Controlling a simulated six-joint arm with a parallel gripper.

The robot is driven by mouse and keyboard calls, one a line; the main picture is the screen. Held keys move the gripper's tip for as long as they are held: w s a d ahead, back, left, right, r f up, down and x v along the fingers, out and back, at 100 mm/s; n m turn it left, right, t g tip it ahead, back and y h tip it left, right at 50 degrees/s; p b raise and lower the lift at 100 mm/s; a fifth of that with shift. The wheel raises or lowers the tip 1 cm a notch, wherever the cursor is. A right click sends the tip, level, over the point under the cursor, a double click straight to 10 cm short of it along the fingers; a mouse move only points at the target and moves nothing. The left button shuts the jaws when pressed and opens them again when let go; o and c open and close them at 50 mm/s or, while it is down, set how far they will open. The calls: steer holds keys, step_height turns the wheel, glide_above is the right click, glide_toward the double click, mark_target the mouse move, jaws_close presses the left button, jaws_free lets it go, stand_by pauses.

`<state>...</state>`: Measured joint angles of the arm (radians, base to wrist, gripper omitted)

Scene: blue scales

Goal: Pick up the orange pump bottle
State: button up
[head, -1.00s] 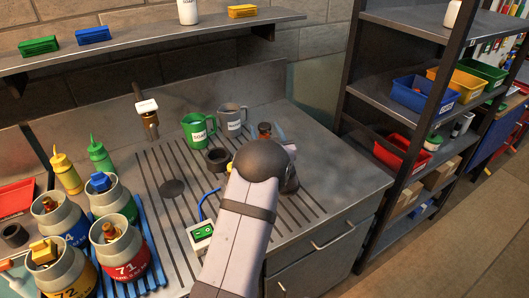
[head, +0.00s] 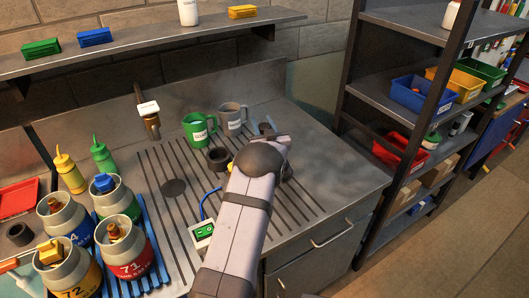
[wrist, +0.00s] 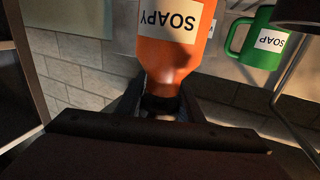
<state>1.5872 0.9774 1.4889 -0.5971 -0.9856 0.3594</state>
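The orange pump bottle (wrist: 178,58), with a white SOAPY label, fills the top middle of the wrist view. Its label reads upside down there, and its dark collar (wrist: 160,104) points toward my gripper. My gripper's dark fingers (wrist: 163,112) lie on both sides of the neck. Whether they press on it is not clear. In the head view my gripper (head: 275,140) is over the right part of the ribbed drainboard, right of the grey mug. My arm hides the bottle there.
A green SOAP mug (head: 196,130) and a grey mug (head: 232,121) stand behind my arm. Several labelled canisters (head: 128,248) stand at left. The front right counter (head: 345,180) is clear.

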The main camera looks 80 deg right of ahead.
jaws_close()
steer(key=shift+r, duration=0.15)
step_height(320, 180, up, 12)
stand_by(0.9)
steer(key=shift+r, duration=0.1)
